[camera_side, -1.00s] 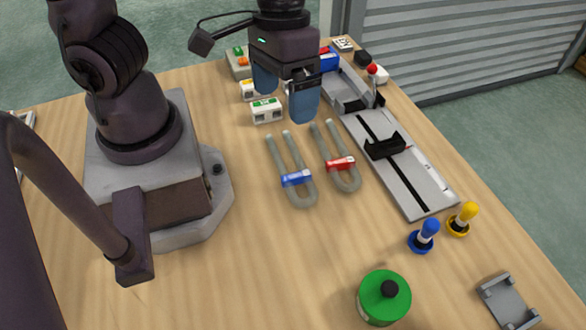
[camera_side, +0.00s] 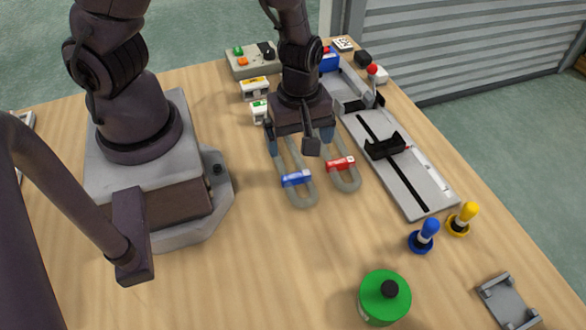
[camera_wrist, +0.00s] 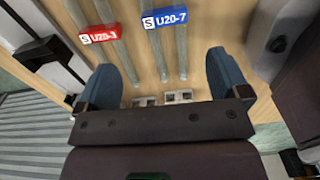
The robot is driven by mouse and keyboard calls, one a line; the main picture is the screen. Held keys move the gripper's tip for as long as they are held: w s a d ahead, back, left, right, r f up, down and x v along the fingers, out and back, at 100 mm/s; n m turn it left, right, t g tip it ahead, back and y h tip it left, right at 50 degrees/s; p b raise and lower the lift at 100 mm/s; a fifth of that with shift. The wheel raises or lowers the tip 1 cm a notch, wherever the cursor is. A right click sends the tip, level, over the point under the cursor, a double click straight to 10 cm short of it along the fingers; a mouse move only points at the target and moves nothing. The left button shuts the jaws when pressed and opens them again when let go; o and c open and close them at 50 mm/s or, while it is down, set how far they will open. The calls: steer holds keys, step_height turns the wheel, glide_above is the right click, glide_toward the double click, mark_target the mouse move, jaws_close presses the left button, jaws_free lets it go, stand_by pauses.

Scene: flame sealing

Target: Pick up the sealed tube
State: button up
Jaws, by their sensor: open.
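Two grey U-shaped tubes lie on the wooden table. One has a blue label (camera_side: 296,178), the other, to its right, a red label (camera_side: 341,164). The wrist view shows a red label reading about U20-3 (camera_wrist: 99,33) and a blue label reading U20-7 (camera_wrist: 165,20). I cannot tell which tube is sealed. My gripper (camera_side: 299,138) is open above the far ends of the tubes' legs and partly hides them in the side view. In the wrist view, its blue fingers (camera_wrist: 165,80) stand wide apart with the leg ends between them. Nothing is held.
A grey rail fixture (camera_side: 415,190) with a black carriage runs along the right. White boxes (camera_side: 255,90) and a control box (camera_side: 245,66) stand behind the gripper. Blue (camera_side: 424,236) and yellow (camera_side: 463,219) stamps and a green container (camera_side: 384,298) stand in front.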

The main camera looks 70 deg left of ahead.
mark_target(295, 172)
steer(key=shift+f, duration=1.8)
steer(key=shift+s+f, duration=0.25)
steer(key=shift+f, duration=0.85)
steer(key=shift+s+f, duration=0.2)
steer(key=shift+f, duration=0.85)
steer(key=shift+w+d+f, duration=0.1)
steer(key=shift+d+f, duration=0.05)
steer(key=shift+f, duration=0.3)
steer(key=c, duration=1)
steer(key=shift+r, duration=0.1)
